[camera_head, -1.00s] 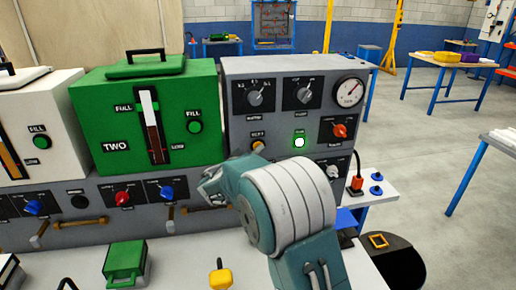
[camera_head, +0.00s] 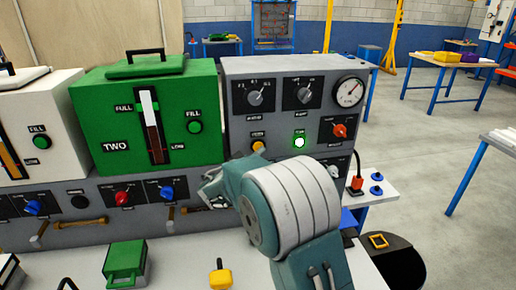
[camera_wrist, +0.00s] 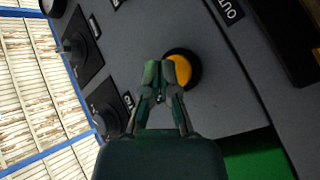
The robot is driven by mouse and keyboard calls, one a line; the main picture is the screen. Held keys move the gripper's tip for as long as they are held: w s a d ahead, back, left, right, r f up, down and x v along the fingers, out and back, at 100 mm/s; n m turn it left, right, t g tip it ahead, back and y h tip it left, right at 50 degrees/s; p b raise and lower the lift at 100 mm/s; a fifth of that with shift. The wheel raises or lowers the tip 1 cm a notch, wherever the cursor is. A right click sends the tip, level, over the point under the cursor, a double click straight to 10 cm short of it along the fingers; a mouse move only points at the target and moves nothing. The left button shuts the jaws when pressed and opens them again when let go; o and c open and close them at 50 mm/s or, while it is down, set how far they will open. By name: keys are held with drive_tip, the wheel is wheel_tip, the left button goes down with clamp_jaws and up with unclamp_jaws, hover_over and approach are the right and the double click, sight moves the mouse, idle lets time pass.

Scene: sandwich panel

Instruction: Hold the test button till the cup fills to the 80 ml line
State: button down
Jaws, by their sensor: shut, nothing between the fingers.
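The yellow round button (camera_head: 259,146), which I take to be the test button, is on the grey panel (camera_head: 235,125), under a small label too blurred to read. In the wrist view the yellow button (camera_wrist: 181,70) sits in a black ring. My gripper (camera_wrist: 160,72) is shut and empty, its tips over the button's left edge. I cannot tell whether they touch or press it. In the head view my gripper (camera_head: 209,192) is partly hidden by my wrist, low in front of the panel. I cannot make out the cup or its 80 ml line.
A lit green lamp (camera_head: 299,142) is right of the button. Knobs (camera_head: 255,98), a gauge (camera_head: 349,91) and a red switch (camera_head: 340,130) share the panel. The green tank (camera_head: 90,120) stands left. A green box (camera_head: 125,262) and yellow-topped item (camera_head: 220,276) are on the bench.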

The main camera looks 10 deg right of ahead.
drive_tip(key=shift+s, duration=0.2)
drive_tip(key=shift+s, duration=0.1)
drive_tip(key=s, duration=0.4)
drive_tip(key=shift+s, duration=0.4)
